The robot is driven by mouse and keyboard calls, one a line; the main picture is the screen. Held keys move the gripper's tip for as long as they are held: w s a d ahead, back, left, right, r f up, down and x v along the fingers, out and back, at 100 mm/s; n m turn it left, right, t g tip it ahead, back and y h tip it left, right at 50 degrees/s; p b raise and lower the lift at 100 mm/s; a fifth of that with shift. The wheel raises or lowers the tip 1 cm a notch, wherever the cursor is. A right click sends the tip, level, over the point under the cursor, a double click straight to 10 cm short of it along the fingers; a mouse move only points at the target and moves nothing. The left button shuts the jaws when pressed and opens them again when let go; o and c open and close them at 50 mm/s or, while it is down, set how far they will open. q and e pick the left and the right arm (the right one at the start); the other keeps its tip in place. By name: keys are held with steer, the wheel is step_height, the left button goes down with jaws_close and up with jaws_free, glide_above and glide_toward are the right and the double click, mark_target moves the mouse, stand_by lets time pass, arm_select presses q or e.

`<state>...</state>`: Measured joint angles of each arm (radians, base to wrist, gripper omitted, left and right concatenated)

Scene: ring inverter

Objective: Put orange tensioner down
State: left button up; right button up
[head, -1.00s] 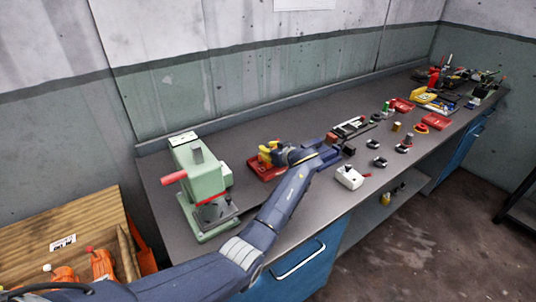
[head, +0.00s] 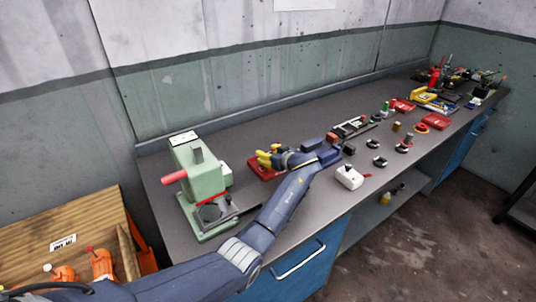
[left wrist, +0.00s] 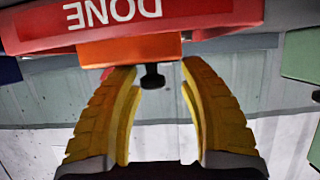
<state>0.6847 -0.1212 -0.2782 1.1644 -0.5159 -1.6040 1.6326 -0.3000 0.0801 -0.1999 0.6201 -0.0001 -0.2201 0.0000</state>
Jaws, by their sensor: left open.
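The orange tensioner (left wrist: 130,51) shows in the left wrist view as an orange block with a black knob. It is at the red tray (left wrist: 200,18), which is marked DONE. My left gripper (left wrist: 158,72) has two yellow fingers, open and apart. Their tips are close to the orange block, with the black knob between them. In the head view my left gripper (head: 268,159) is at the red tray (head: 257,172) on the workbench. I cannot make out the tensioner there. My right gripper is not in view.
A green press (head: 200,170) with a red handle stands left of the tray. A white box-like device (head: 348,178) and several small parts lie to the right along the bench. A wooden crate (head: 75,235) with orange items is at lower left.

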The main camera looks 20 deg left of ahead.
arm_select(q)
steer(key=v, duration=0.7)
steer(key=shift+s+d+r, duration=0.15)
steer(key=shift+d+r, duration=0.05)
stand_by(0.4)
